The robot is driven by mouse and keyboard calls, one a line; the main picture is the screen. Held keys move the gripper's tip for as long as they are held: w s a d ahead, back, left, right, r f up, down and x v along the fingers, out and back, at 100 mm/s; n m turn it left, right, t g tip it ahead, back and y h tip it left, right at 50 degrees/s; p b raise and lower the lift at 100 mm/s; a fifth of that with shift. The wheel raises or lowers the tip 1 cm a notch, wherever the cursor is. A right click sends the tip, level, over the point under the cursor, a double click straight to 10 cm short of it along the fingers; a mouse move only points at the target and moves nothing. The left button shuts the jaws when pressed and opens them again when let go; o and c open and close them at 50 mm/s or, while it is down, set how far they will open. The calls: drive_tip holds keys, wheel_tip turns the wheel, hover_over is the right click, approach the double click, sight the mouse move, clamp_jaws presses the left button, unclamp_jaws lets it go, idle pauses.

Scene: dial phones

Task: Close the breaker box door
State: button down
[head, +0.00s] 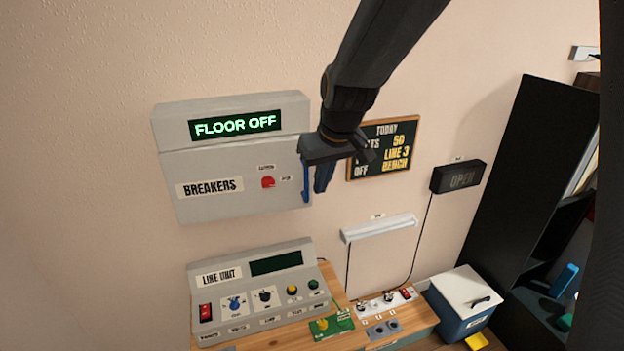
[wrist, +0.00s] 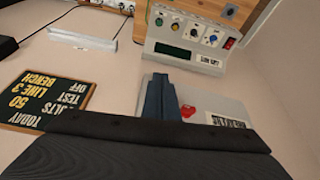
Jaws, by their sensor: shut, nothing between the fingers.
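The grey breaker box (head: 232,158) hangs on the wall, with a "FLOOR OFF" display along its top. Its door (head: 225,205), with a "BREAKERS" label and a red knob, lies flat across the front. I cannot tell whether a small gap remains at its edge. A bright blue handle (head: 305,182) runs down the door's right edge. My gripper (head: 324,190) is shut and empty, just right of that handle; contact is unclear. In the wrist view my gripper's fingers (wrist: 160,82) are together, with the door (wrist: 232,108) partly hidden behind the gripper body.
Below stands a line unit console (head: 255,290) on a wooden bench (head: 335,290). A blue-and-white box (head: 462,312) and a black shelf (head: 520,190) stand further right. Wall left of the breaker box is clear.

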drive_tip(key=shift+w+a+f+p, duration=0.35)
drive_tip(key=shift+w+f, duration=0.1)
drive_tip(key=shift+w, duration=0.3)
drive_tip(key=shift+w+a+f+p, duration=0.3)
drive_tip(key=shift+w+f+p, duration=0.1)
drive_tip(key=shift+w, duration=0.4)
drive_tip(key=shift+w+a+f+p, duration=0.35)
drive_tip(key=shift+w+f, duration=0.1)
drive_tip(key=shift+w, duration=0.3)
